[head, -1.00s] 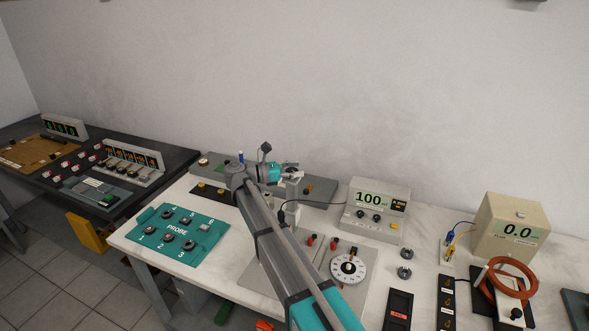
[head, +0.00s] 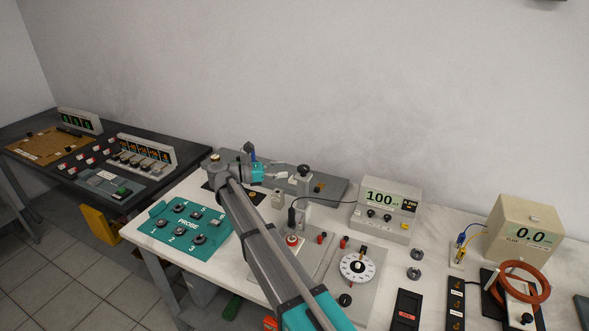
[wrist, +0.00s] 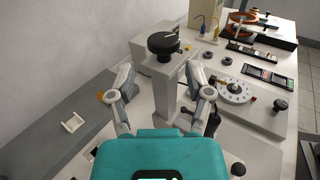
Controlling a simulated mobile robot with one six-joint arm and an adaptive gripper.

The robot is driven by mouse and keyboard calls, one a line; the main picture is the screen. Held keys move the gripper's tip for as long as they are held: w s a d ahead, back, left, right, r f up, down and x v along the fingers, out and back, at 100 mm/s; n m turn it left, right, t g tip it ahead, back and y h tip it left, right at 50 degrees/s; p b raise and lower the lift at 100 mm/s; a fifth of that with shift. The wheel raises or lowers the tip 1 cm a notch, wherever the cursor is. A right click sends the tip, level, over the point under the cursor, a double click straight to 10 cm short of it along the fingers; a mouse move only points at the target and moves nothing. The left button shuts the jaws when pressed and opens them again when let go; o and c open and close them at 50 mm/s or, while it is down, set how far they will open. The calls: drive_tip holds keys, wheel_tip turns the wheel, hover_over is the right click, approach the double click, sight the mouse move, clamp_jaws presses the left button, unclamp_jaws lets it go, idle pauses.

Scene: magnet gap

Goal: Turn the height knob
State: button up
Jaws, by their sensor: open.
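A round black knob with a white mark (wrist: 167,44) sits on top of a pale grey upright post (wrist: 160,88) in the wrist view. In the head view it shows as a small dark knob (head: 304,169) just right of my gripper (head: 285,170). No label on it is readable, so I cannot confirm it is the height knob. My gripper (wrist: 166,84) is open, its two grey fingers apart on either side of the post in the picture. The knob appears beyond the fingertips, with nothing held between them. A white dial with a black centre knob (head: 358,266) is farther right.
A meter reading 100 (head: 386,207) stands behind the dial, with a black cable running to the post area. A teal PROBE panel (head: 188,228) lies left of my arm. A beige box reading 0.0 (head: 524,231) and an orange coil (head: 526,283) are at right.

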drive_tip(key=shift+v, duration=1.75)
